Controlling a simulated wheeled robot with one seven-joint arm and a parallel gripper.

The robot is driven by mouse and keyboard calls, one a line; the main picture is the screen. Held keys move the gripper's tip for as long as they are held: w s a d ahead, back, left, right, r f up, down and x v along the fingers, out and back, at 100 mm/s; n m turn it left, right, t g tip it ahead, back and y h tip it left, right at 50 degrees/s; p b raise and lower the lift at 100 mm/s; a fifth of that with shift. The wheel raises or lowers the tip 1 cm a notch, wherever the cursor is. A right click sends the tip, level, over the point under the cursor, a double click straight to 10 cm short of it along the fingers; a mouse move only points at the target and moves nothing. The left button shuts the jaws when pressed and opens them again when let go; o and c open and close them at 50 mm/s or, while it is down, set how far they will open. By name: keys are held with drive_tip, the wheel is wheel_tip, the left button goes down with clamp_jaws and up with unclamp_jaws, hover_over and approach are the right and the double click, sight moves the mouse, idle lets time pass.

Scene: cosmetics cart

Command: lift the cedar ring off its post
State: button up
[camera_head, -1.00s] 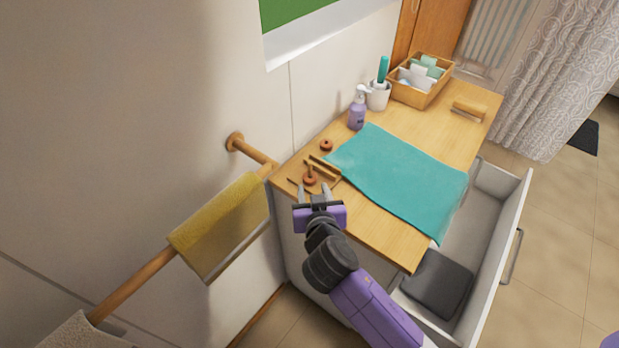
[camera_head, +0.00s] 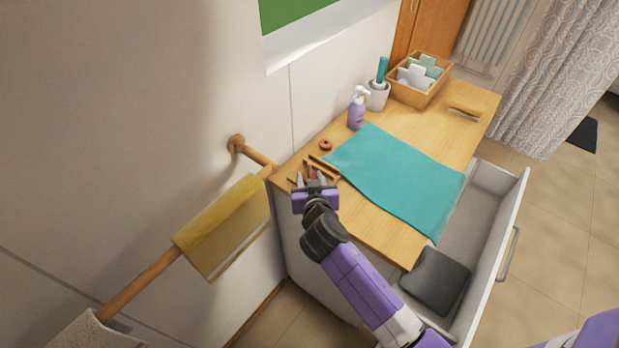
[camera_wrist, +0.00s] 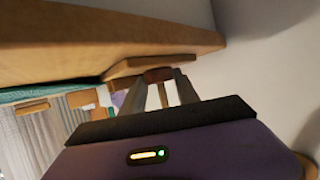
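My gripper (camera_head: 311,179) is at the near left corner of the wooden cart top, with its fingers apart. The brown cedar ring (camera_head: 309,174) sits low around its post between the fingers and is partly hidden by them. In the wrist view the ring (camera_wrist: 158,75) lies between the two fingertips (camera_wrist: 160,82), near both. I cannot tell whether either finger touches it. A pale post (camera_wrist: 163,95) shows between the fingers. A second brown ring (camera_head: 326,145) lies apart, further back near the wall.
A teal cloth (camera_head: 400,180) covers the middle of the cart top (camera_head: 375,227). A purple pump bottle (camera_head: 356,112), a cup (camera_head: 377,97) and a wooden box (camera_head: 421,97) stand behind. A yellow towel (camera_head: 222,228) hangs on a rail at left. A drawer (camera_head: 497,235) stands open at right.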

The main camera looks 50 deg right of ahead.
clamp_jaws()
